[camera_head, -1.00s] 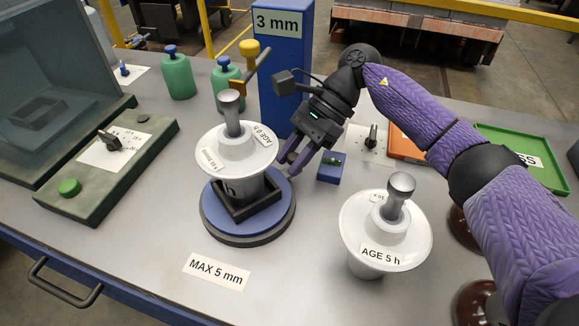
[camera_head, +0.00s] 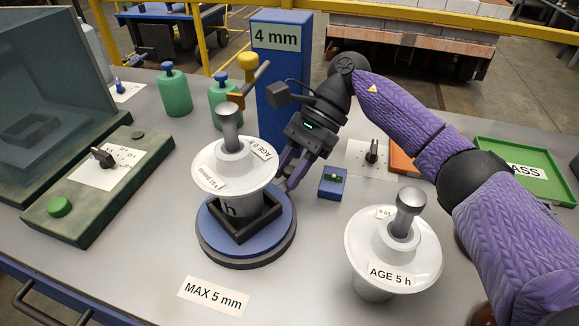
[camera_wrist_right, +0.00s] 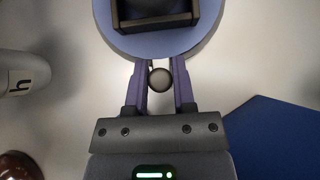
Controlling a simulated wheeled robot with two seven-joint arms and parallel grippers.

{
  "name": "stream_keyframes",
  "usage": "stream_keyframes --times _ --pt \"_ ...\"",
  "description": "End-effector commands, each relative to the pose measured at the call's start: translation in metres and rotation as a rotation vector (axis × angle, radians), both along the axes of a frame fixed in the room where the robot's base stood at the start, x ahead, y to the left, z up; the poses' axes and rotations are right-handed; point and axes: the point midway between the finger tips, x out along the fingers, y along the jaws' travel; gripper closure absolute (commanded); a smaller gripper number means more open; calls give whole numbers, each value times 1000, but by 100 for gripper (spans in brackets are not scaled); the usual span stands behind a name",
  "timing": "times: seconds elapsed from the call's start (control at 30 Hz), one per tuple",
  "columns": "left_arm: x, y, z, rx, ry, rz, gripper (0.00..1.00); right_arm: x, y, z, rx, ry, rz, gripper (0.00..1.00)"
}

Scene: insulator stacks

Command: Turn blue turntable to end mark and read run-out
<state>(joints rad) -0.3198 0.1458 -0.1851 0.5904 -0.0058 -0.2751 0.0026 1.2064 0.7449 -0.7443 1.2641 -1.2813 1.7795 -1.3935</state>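The blue turntable (camera_head: 285,219) sits on a dark round base and carries a black square holder with a white insulator (camera_head: 215,160) standing in it, a grey metal pin on top. The blue post (camera_head: 285,90) behind reads "4 mm". My right gripper (camera_head: 287,178) is low at the turntable's right rear edge. In the right wrist view its fingers (camera_wrist_right: 160,80) flank a round grey knob (camera_wrist_right: 160,78) at the turntable's rim, with no clear gap. The end mark cannot be made out. My left gripper is out of view.
A second insulator labelled "AGE 5 h" (camera_head: 412,255) stands at the right. A small blue block (camera_head: 332,184) lies near my right gripper. A green tray (camera_head: 500,153) and a green panel with a dial (camera_head: 75,205) flank the area. A "MAX 5 mm" card (camera_head: 212,296) lies in front.

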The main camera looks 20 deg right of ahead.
Motion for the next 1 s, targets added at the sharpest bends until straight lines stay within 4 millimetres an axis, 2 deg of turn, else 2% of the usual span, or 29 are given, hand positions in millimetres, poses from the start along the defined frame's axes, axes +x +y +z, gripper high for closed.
stream_keyframes --times 0.03,0.13,0.17,0.47,0.57,0.83,1.0 --pt "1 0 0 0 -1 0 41 0 0 0 0 -1 -1 57" --pt "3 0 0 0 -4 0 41 0 0 0 0 0 0 36" --pt "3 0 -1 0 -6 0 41 0 0 0 0 0 0 34" --pt "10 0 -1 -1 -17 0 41 1 -2 3 -1 -1 -1 34" --pt "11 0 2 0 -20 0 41 4 -11 14 0 -2 -2 34" --pt "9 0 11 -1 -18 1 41 17 -52 58 2 -3 -4 34" --pt "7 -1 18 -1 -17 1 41 21 -63 69 0 0 0 34"
